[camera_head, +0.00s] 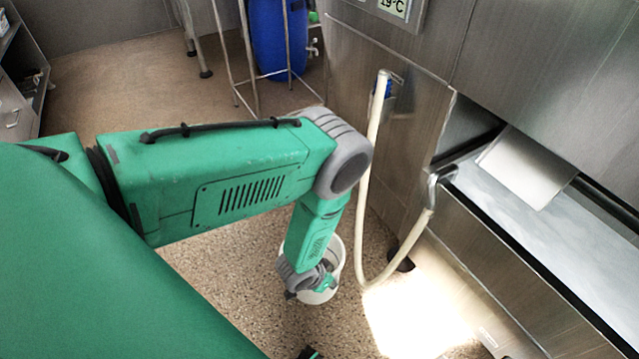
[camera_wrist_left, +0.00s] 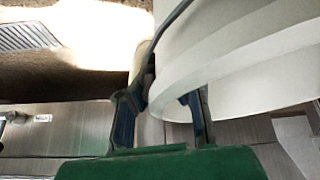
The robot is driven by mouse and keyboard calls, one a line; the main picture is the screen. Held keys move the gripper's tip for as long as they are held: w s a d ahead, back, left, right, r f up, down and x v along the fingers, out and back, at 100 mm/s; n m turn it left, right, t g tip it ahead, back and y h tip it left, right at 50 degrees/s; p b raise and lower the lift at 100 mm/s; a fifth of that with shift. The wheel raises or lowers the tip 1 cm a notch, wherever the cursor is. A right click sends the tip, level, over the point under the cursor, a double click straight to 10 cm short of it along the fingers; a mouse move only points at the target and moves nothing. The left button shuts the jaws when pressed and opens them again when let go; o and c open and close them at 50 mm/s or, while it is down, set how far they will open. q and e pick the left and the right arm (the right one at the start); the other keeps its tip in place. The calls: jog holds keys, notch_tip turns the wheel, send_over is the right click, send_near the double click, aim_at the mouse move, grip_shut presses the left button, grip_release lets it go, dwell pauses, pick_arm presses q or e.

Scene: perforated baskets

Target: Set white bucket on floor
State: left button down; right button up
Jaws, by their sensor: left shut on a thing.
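The white bucket (camera_head: 322,296) is low in front of me in the head view, partly hidden behind my left forearm and gripper. My left gripper (camera_head: 314,281) is at the bucket's top. In the left wrist view the bucket (camera_wrist_left: 240,60) fills the upper right, and my left gripper (camera_wrist_left: 160,102) is shut on its edge area, where a thin dark strip like a handle also runs. I cannot tell whether it grips rim or handle. The bucket is above the speckled floor (camera_head: 250,325); whether its base touches is unclear.
A pale hose (camera_head: 362,215) hangs right of the bucket and loops near the floor. A steel counter (camera_head: 500,260) stands at the right. A blue barrel (camera_head: 277,40) in a metal frame is at the back. Speckled floor lies free left of the bucket.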

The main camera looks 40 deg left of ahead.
aim_at(329, 293)
pick_arm(q)
jog(key=shift+m, duration=0.8)
jog(key=f+b, duration=0.1)
jog(key=f, duration=0.1)
jog(key=w+f+b, duration=0.1)
jog(key=f, duration=0.2)
jog(key=f+b, duration=0.1)
jog(key=f, duration=0.2)
jog(key=shift+w+b, duration=0.2)
jog(key=shift+b, duration=0.15)
jog(key=shift+d+f+b, duration=0.2)
jog(key=shift+f+b, duration=0.9)
jog(key=shift+f, duration=0.9)
jog(key=shift+r, duration=0.1)
jog(key=c, duration=1.7)
grip_release()
jog(key=shift+a, duration=0.1)
